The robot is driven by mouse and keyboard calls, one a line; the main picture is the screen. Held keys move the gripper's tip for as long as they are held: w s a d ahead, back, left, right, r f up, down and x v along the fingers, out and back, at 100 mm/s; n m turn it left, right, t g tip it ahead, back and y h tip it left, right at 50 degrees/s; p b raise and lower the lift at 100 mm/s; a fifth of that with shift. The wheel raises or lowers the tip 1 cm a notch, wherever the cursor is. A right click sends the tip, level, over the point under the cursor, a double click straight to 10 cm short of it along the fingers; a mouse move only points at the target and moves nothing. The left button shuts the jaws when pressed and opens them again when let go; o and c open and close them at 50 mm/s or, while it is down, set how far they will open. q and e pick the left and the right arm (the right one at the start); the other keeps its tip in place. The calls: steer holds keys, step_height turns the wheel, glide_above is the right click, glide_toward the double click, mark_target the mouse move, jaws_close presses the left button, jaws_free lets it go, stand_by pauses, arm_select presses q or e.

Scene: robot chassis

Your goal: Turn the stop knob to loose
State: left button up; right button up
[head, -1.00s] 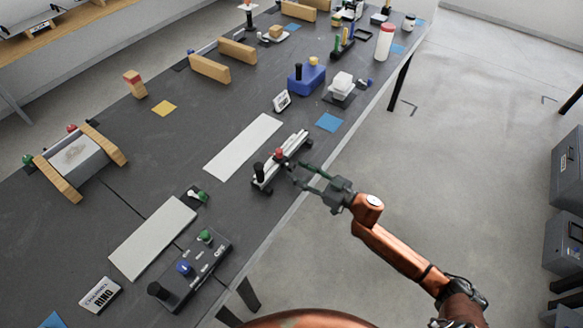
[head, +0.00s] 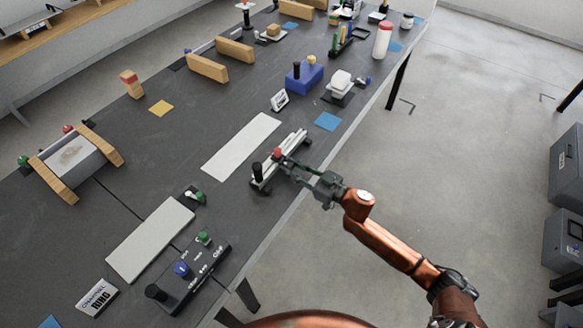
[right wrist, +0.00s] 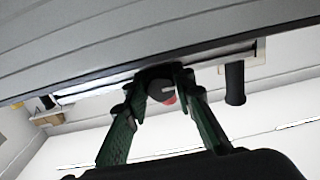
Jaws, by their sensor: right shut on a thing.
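The stop knob (head: 277,154) shows as a red knob on the side of a slim rail fixture (head: 295,142), near the table's right edge. My right gripper (head: 285,164) reaches it from the right, with its fingers close together. In the right wrist view, the green fingers of my right gripper (right wrist: 163,83) are on both sides of a dark round part with a pale mark and some red, the knob (right wrist: 169,99). They are shut on it. Any loose or tight marking is too small to read. My left gripper is out of view.
A black upright handle (head: 258,172) stands at the fixture's near end, close to the knob. A long white plate (head: 240,146) lies left of it. A control box (head: 190,275) sits nearer.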

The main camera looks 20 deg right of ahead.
jaws_close()
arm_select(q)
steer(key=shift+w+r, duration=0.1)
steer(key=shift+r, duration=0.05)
arm_select(e)
steer(key=shift+n, duration=0.3)
steer(key=shift+r+n+p, duration=0.15)
steer(key=shift+n+p, duration=0.7)
steer(key=shift+n, duration=0.35)
steer(key=n, duration=0.2)
steer(key=shift+d+n+p, duration=0.1)
steer(key=shift+n+p, duration=0.3)
steer(key=n, duration=0.2)
steer(key=shift+n, duration=0.4)
steer(key=n, duration=0.4)
steer(key=shift+w, duration=0.1)
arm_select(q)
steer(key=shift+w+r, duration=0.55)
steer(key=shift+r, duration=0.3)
arm_select(e)
steer(key=shift+n, duration=2.5)
